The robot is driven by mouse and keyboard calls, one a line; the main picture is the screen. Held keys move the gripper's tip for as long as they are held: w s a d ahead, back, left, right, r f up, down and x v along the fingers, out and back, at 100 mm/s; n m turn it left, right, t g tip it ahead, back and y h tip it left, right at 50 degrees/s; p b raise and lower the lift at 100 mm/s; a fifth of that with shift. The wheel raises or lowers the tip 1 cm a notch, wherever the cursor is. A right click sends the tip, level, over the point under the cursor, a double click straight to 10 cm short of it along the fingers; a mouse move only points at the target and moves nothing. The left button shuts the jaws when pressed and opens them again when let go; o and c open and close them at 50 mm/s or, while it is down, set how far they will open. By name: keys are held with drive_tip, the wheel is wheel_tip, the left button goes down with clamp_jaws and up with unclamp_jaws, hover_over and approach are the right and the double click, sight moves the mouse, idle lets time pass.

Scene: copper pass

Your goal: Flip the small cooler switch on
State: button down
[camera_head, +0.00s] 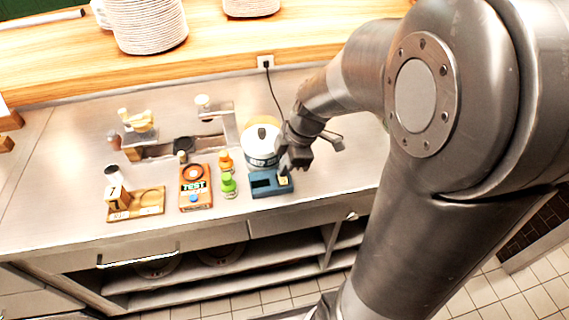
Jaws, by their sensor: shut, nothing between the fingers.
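A dark blue box (262,187) with a black panel and a small pale yellow part, which may be the switch (284,181), sits near the front edge of the counter. The switch's position is too small to tell. A white round appliance (255,150) with a black knob on top stands just behind the box and may be the small cooler; my gripper partly covers its right side. My gripper (283,171) is shut and empty, pointing down right above the pale part. I cannot tell whether it touches it.
Left of the box stand green (229,187) and orange (226,162) bottles, an orange TEST device (195,186) and a wooden tray (150,201). A black cable (271,95) runs to a wall socket (265,61). A sink (160,152) lies behind. Counter space at far left is clear.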

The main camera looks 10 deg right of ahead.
drive_tip(key=shift+w+f+g, duration=0.25)
drive_tip(key=shift+f+g, duration=0.2)
drive_tip(key=shift+g, duration=0.25)
drive_tip(key=shift+s, duration=0.1)
drive_tip(key=shift+s+f, duration=0.1)
drive_tip(key=shift+s, duration=0.75)
drive_tip(key=shift+w+r, duration=0.1)
drive_tip(key=shift+r, duration=0.45)
drive_tip(key=w+a+v, duration=0.1)
drive_tip(key=v, duration=1.2)
drive_tip(key=shift+w+r, duration=0.15)
drive_tip(key=shift+r, duration=0.2)
drive_tip(key=shift+d, duration=0.1)
